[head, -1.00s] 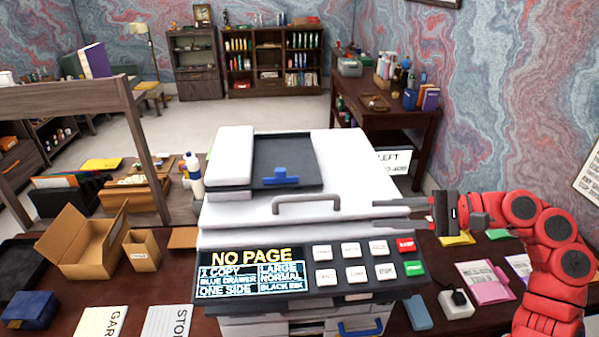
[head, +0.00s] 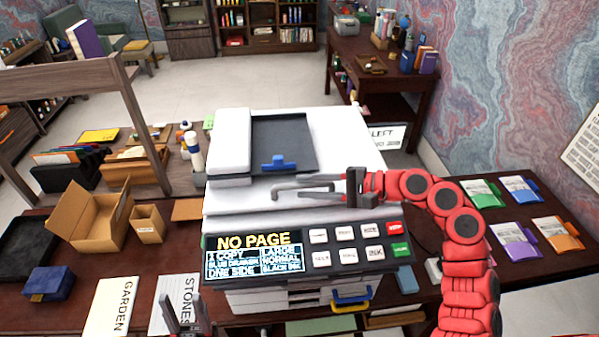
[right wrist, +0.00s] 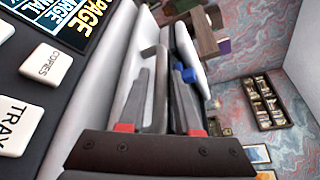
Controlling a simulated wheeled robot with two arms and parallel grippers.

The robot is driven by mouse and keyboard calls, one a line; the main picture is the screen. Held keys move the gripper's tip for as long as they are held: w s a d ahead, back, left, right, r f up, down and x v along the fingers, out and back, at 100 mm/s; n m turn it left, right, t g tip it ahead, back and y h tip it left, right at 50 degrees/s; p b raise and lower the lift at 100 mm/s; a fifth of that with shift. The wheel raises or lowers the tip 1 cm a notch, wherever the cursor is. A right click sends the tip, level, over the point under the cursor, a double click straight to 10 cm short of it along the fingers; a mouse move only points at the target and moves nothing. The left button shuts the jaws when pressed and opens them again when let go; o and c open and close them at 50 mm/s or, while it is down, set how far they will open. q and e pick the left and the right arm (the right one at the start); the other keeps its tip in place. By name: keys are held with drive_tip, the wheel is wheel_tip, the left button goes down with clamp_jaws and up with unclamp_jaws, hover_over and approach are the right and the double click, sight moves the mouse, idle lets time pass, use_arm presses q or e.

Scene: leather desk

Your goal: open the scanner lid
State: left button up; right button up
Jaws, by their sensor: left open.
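The scanner (head: 345,150) stands mid-desk in the head view, its white lid down. A grey bar handle (head: 283,187) runs along the lid's front edge. My right gripper (head: 305,193) reaches in from the right at the handle, its fingers level and apart. In the right wrist view the handle (right wrist: 159,85) lies between the two fingers of my right gripper (right wrist: 158,100); whether either touches it is unclear. My left gripper (head: 187,312) is open and empty at the bottom edge, below and left of the scanner, its fingertips pointing up.
The button panel (head: 305,250) lies just below the handle, with its screen at left. A blue-handled drawer (head: 350,297) is underneath. Cardboard boxes (head: 95,225) and cards (head: 115,305) lie left. Colored packets (head: 515,232) lie on the desk at right. A bottle (head: 195,152) stands left of the scanner.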

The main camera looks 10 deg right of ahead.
drive_tip(key=shift+p+x, duration=0.45)
drive_tip(key=shift+x, duration=0.85)
drive_tip(key=shift+w, duration=0.1)
clamp_jaws()
idle(0.4)
